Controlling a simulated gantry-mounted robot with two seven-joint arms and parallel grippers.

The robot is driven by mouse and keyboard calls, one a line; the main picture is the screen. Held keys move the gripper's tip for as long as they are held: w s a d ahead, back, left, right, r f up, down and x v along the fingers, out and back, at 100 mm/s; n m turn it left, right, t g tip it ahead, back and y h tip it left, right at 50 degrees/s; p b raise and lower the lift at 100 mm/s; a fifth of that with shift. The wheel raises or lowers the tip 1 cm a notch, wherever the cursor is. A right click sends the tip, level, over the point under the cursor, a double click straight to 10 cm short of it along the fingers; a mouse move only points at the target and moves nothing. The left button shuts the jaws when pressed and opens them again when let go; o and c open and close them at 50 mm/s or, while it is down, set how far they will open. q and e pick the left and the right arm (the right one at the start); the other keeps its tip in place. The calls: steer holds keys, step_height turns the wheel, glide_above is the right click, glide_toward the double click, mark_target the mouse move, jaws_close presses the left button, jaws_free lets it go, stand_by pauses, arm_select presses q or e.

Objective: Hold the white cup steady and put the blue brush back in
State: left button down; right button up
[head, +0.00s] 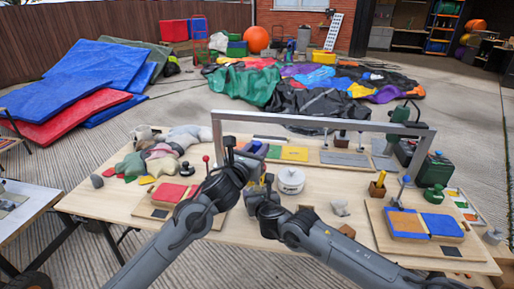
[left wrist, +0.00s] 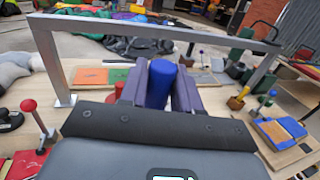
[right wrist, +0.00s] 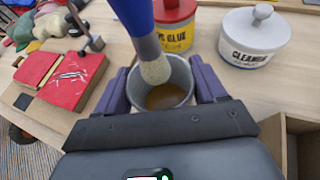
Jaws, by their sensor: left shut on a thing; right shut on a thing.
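The blue brush (right wrist: 130,14) has a blue handle, a grey ferrule and pale bristles. My left gripper (left wrist: 158,88) is shut on its handle, which also shows in the left wrist view (left wrist: 160,84). The white cup (right wrist: 181,69) looks greyish in the right wrist view and has brown contents. My right gripper (right wrist: 166,88) is shut around the cup, with one finger on each side. The brush points bristles-down over the cup's mouth. I cannot tell whether the bristle tip is below the rim. In the head view my arms largely hide the cup.
A red-lidded glue pot (right wrist: 175,28) stands just behind the cup. A white cleaner pot (right wrist: 254,38) is to its right. A red board (right wrist: 62,78) with a lever lies left. A grey metal frame (head: 325,121) spans the table's back.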

arm_select(q)
steer(key=shift+f, duration=1.05)
stand_by(0.6)
steer(key=shift+f, duration=0.25)
steer(key=shift+f, duration=0.35)
stand_by(0.4)
